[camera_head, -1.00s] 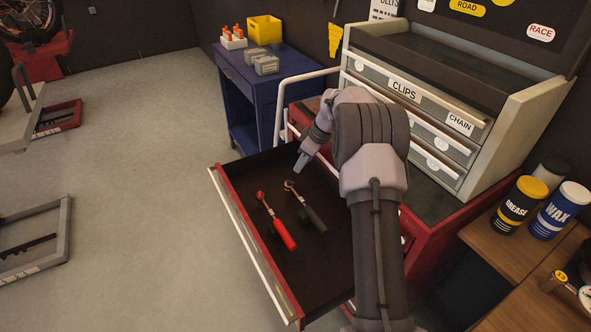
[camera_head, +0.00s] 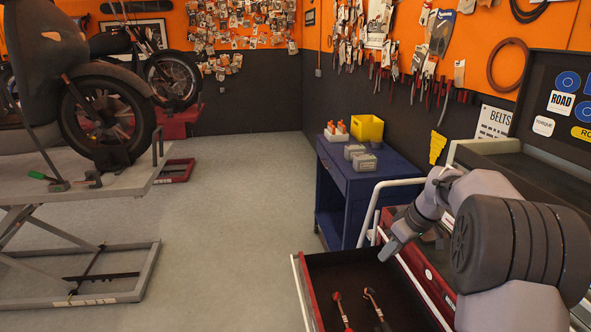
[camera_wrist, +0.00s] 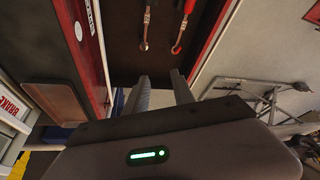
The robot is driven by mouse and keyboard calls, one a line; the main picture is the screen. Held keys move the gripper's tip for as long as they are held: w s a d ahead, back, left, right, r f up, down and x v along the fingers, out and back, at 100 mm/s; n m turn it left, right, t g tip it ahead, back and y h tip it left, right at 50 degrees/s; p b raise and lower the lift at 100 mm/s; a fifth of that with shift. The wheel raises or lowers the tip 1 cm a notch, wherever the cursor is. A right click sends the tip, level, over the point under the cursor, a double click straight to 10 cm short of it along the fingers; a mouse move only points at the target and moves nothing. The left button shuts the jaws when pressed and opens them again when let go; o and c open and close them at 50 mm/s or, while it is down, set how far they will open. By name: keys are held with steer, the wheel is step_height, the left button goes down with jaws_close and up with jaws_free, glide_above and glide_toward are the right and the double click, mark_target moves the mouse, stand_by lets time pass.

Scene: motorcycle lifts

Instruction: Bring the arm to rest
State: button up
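My gripper (camera_head: 388,252) hangs over the far end of an open red drawer with a dark inside. In the wrist view, the two fingers of my gripper (camera_wrist: 160,88) stand apart with nothing between them. My arm is bent, reaching out from the lower right of the head view. A red-handled tool (camera_head: 342,310) and a black-handled tool (camera_head: 376,308) lie in the drawer (camera_head: 301,290), apart from my gripper. Their metal ends also show in the wrist view.
A blue cart (camera_head: 345,190) with a yellow bin (camera_head: 367,128) stands behind the drawer. The grey chest (camera_head: 520,165) is close on the right. A motorcycle lift (camera_head: 90,185) stands at left. Open floor (camera_head: 230,220) lies between the lift and drawer.

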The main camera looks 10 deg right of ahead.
steer(key=s+a+r+m+t, duration=0.1)
steer(key=s+a+r+m, duration=0.2)
steer(key=s+a+r, duration=0.45)
steer(key=s+a+r+m, duration=0.2)
steer(key=s+a+r, duration=0.3)
steer(key=s+a, duration=0.6)
steer(key=s+a+f+m, duration=0.2)
steer(key=s, duration=0.5)
steer(key=s+a+f+m+t, duration=0.1)
steer(key=s+a+f+m, duration=0.1)
steer(key=s, duration=0.6)
steer(key=shift+a+f+b, duration=0.2)
steer(key=shift+a+b, duration=0.1)
steer(key=shift+a, duration=0.15)
